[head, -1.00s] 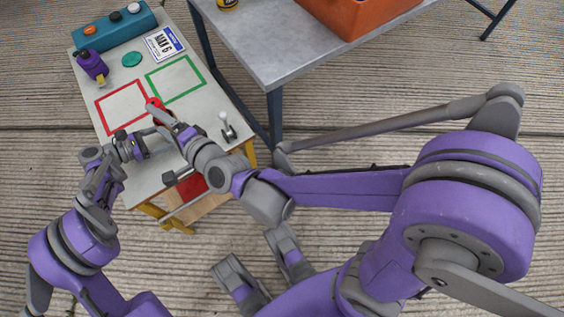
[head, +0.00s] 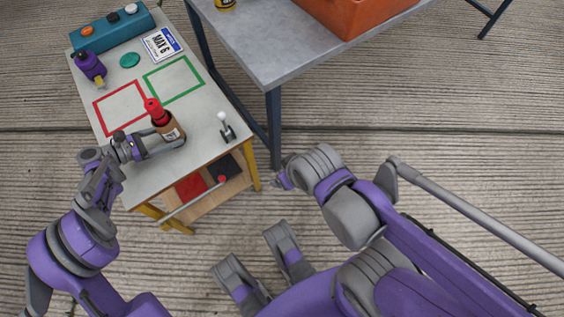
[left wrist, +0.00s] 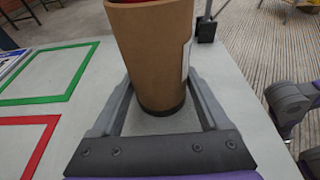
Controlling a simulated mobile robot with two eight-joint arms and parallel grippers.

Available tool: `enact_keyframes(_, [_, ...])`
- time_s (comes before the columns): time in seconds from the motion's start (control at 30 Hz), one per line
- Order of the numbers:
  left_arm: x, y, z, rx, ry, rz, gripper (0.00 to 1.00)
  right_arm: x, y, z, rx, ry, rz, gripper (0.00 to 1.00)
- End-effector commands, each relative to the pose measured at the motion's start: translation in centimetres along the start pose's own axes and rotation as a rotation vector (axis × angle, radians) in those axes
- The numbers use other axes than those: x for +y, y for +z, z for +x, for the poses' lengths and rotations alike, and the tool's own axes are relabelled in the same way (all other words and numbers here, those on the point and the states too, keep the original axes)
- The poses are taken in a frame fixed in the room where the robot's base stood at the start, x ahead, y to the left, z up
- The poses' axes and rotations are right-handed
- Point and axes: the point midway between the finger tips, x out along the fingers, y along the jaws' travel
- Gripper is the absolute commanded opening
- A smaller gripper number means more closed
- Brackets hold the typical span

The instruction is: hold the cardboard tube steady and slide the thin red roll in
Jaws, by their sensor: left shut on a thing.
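The brown cardboard tube (head: 167,130) stands upright near the front of the small table, with a pale label on its side. It also shows in the left wrist view (left wrist: 150,50), between the fingers. My left gripper (head: 160,146) is shut around its lower part. The thin red roll (head: 155,109) is in the tube's mouth, and its red upper end sticks out above the rim. How deep it sits is hidden. My right arm is drawn back to the right, apart from the tube. Its end (head: 284,179) is partly hidden, and I cannot make out the fingers.
The small table (head: 205,135) bears red and green outlined squares, a white-knobbed lever (head: 226,127), a teal disc (head: 130,60), a purple device (head: 90,66), a sign (head: 162,43) and a teal button box (head: 112,27). A grey table (head: 270,45) with an orange crate (head: 350,12) stands behind right.

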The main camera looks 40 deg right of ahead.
Motion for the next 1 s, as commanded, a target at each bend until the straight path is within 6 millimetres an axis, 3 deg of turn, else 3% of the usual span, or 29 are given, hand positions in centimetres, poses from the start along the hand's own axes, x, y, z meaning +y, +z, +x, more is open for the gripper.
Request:
enact_keyframes(0.03, [0.0, 0.0, 0.0, 0.000, 0.000, 0.000, 0.47, 0.0, 0.0, 0.0, 0.001, -0.001, 0.000, 0.78])
enact_keyframes(0.07, [0.0, 0.0, 0.0, 0.000, 0.000, 0.000, 0.83, 0.0, 0.0, 0.0, 0.001, -0.001, 0.001, 0.78])
enact_keyframes(0.17, [0.0, 0.0, 0.0, 0.000, 0.000, 0.000, 1.00, -0.1, 0.0, 0.0, 0.001, -0.002, 0.001, 0.78])
enact_keyframes(0.4, [0.0, 0.0, -0.1, 0.000, 0.000, 0.000, 1.00, -0.1, -0.1, 0.0, 0.002, -0.002, 0.002, 0.78])
enact_keyframes(0.53, [0.1, 0.0, -1.1, 0.001, 0.003, -0.001, 1.00, -0.1, -0.1, 0.0, 0.002, -0.003, 0.002, 0.78])
enact_keyframes(1.0, [0.0, 0.0, -10.2, 0.001, 0.003, 0.000, 1.00, -0.1, -0.1, 0.0, 0.003, -0.003, 0.003, 0.78])
